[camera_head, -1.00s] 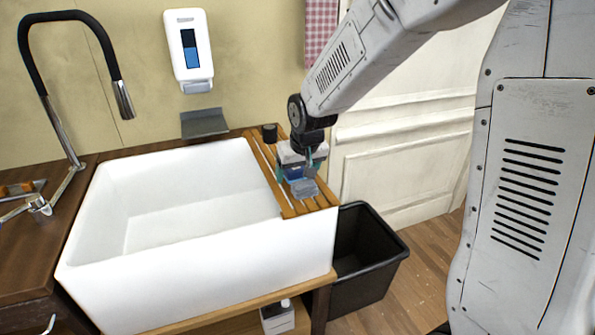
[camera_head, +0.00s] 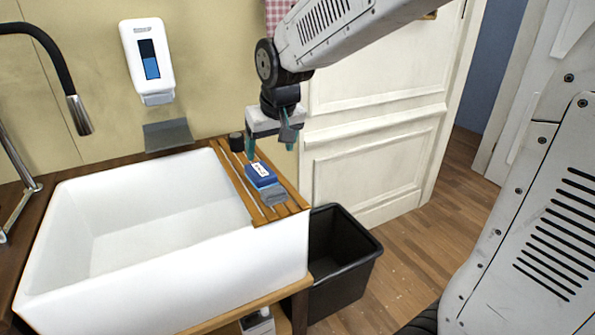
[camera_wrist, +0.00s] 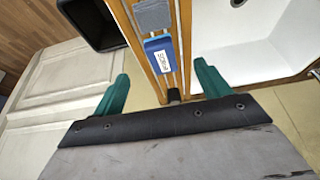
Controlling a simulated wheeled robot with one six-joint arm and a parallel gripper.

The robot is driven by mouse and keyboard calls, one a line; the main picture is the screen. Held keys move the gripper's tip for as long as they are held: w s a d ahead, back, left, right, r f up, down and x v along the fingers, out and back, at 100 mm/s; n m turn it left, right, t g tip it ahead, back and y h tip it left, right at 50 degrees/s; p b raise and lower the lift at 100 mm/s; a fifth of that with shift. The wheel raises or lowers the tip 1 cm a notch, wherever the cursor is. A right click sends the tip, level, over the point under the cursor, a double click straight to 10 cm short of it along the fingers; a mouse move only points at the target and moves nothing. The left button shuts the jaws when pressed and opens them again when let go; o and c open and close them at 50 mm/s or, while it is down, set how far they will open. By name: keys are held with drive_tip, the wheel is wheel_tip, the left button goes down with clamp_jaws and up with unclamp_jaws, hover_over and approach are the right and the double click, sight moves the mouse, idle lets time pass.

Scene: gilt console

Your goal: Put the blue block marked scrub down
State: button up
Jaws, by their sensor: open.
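The blue block (camera_head: 261,174) with a white label lies on the slatted wooden rack (camera_head: 236,185) across the right side of the sink. In the wrist view the blue block (camera_wrist: 161,54) shows its label, which seems to read "scrub". My gripper (camera_head: 270,150) is open and empty above the rack, apart from the block. In the wrist view its teal fingers (camera_wrist: 160,85) are spread wide, with the block beyond them. A grey block (camera_head: 272,197) lies on the rack at the near end of the blue block, close to it or touching.
The white sink (camera_head: 150,262) is to the left of the rack. A small black cylinder (camera_head: 236,141) stands at the rack's far end. A black bin (camera_head: 345,262) stands on the floor to the right. A soap dispenser (camera_head: 148,60) hangs on the wall.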

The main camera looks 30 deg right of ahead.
drive_tip(key=s+d+g, duration=0.2)
drive_tip(key=s+g, duration=0.1)
drive_tip(key=s, duration=2.5)
drive_tip(key=shift+s+d, duration=0.2)
drive_tip(key=shift+s, duration=0.1)
drive_tip(key=shift+a, duration=0.1)
